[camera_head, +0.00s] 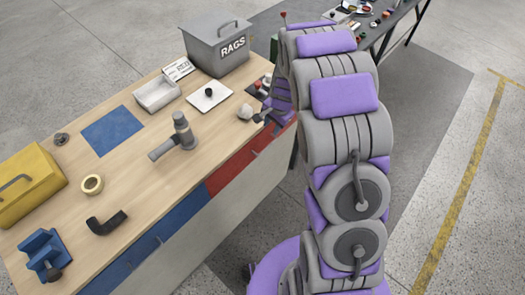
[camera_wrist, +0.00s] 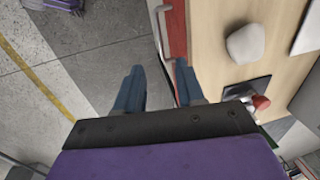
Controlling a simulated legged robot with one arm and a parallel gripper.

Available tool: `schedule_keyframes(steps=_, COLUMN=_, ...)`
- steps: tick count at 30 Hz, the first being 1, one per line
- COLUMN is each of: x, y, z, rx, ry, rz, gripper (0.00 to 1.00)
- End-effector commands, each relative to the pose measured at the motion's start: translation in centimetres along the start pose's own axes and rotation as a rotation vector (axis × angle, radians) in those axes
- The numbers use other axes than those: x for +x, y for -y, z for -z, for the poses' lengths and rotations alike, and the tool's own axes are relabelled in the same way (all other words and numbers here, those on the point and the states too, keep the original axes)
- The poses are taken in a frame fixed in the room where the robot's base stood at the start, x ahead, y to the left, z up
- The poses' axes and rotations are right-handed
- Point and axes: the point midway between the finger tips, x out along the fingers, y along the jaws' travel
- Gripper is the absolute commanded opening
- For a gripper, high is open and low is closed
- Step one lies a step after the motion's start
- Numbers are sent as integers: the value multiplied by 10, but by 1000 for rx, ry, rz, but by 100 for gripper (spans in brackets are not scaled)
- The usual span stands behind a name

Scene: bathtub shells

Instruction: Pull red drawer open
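The red drawer (camera_head: 240,163) is set in the front edge of the wooden workbench, to the right of a blue drawer, and looks shut. In the wrist view its red front (camera_wrist: 176,28) runs along the bench edge, with a pale bar handle (camera_wrist: 160,40) in front of it. My gripper (camera_head: 268,117) is at the bench's front edge, at the far end of the red drawer. In the wrist view my gripper (camera_wrist: 158,70) is open, and the handle shows between its two fingers. I cannot tell whether either finger touches the handle.
The workbench (camera_head: 140,195) holds a grey mallet (camera_head: 176,140), a rags box (camera_head: 217,45), a yellow toolbox (camera_head: 28,188) and a blue vise (camera_head: 45,255). A pale lump (camera_wrist: 245,43) lies on the top near my gripper. The floor in front (camera_wrist: 75,70) is clear.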

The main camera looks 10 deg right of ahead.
Motion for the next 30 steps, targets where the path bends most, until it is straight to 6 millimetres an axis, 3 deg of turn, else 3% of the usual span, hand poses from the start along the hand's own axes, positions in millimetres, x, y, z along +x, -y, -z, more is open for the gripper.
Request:
schedule_keyframes(steps=5, x=24, y=2, z=-4, rx=0, ry=-2, rz=-5, gripper=38)
schedule_keyframes(steps=14, x=85, y=12, z=-22, rx=-7, ry=-16, rz=-19, gripper=38)
schedule_keyframes(steps=24, x=142, y=-1, z=-4, rx=0, ry=-1, rz=-6, gripper=38)
schedule_keyframes(steps=30, x=164, y=3, z=-9, rx=-1, ry=-6, rz=-8, gripper=38)
